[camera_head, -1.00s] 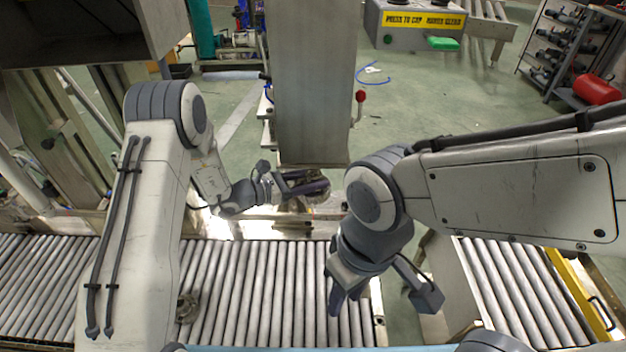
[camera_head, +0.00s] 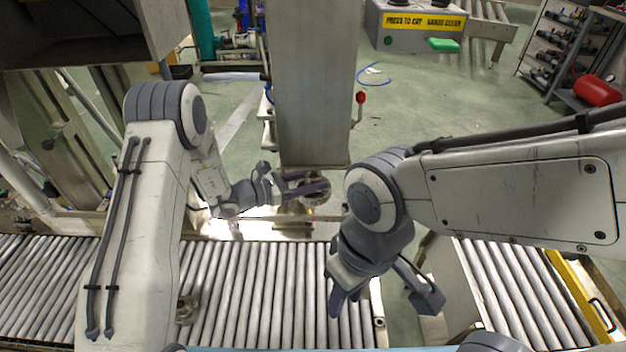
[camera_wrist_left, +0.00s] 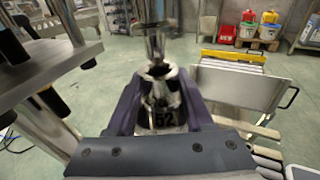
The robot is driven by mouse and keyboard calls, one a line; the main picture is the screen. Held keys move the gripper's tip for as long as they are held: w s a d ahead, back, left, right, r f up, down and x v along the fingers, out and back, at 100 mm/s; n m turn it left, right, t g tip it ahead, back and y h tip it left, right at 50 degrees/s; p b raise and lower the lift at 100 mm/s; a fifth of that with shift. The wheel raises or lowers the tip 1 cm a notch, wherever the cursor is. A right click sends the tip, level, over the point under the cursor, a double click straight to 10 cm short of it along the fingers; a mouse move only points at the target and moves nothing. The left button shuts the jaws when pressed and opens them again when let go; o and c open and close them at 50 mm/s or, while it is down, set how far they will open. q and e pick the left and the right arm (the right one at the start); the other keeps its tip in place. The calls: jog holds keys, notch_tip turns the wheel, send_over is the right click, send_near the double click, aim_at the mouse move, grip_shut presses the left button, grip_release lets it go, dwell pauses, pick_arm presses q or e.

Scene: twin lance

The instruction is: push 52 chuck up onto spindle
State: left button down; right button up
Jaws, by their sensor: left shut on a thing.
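The 52 chuck (camera_wrist_left: 163,108) is a metal, ring-topped piece with "52" on its front, upright between the fingers of my left gripper (camera_wrist_left: 160,100) in the left wrist view. The gripper is shut on it. The metal spindle (camera_wrist_left: 155,42) hangs right above the chuck's open top; whether they touch is unclear. In the head view, my left gripper (camera_head: 318,187) holds the chuck (camera_head: 314,198) just below the grey column, and the spindle is hidden there. My right gripper (camera_head: 383,297) is open and empty over the right end of the roller conveyor.
The roller conveyor (camera_head: 255,290) runs along the front, with a small metal part (camera_head: 186,308) on it. The grey machine column (camera_head: 312,90) stands behind, with a red-knobbed lever (camera_head: 361,98) at its right. Another roller conveyor (camera_head: 510,290) lies at the right.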

pick_arm(q)
jog(key=shift+r+p, duration=1.3)
jog(key=shift+r, duration=0.65)
dwell(0.4)
jog(key=shift+c, duration=1.8)
grip_release()
jog(key=shift+o, duration=0.8)
jog(key=shift+f, duration=0.1)
jog(key=shift+f, duration=0.1)
